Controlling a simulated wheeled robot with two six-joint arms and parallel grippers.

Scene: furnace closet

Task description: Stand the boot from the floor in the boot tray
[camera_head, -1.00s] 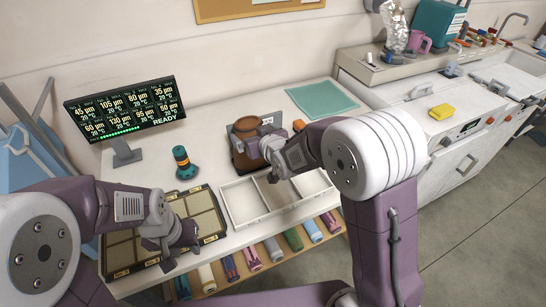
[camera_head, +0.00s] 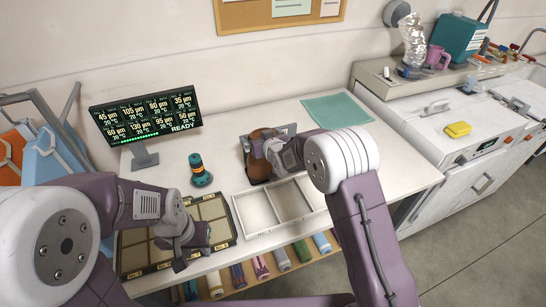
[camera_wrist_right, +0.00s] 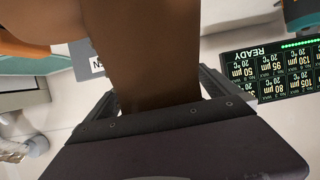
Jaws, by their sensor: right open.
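The brown boot (camera_head: 259,168) stands upright on the white worktop, at a low grey holder with a white label (camera_head: 284,131), which I take to be the boot tray. The boot's foot is partly hidden, so I cannot tell how fully it sits inside. My right gripper (camera_head: 270,150) is open at the boot's upper part. In the right wrist view the brown shaft (camera_wrist_right: 150,60) lies between the open fingers. My left gripper (camera_head: 180,262) hangs over a dark-framed tray with tan cells, away from the boot; its finger opening is unclear.
A white divided tray (camera_head: 240,212) lies in front of the boot. A teal-and-orange cylinder (camera_head: 200,172) and a monitor (camera_head: 145,120) stand left of it. A teal mat (camera_head: 337,108) lies at the back right. Rolled items fill the shelf below.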

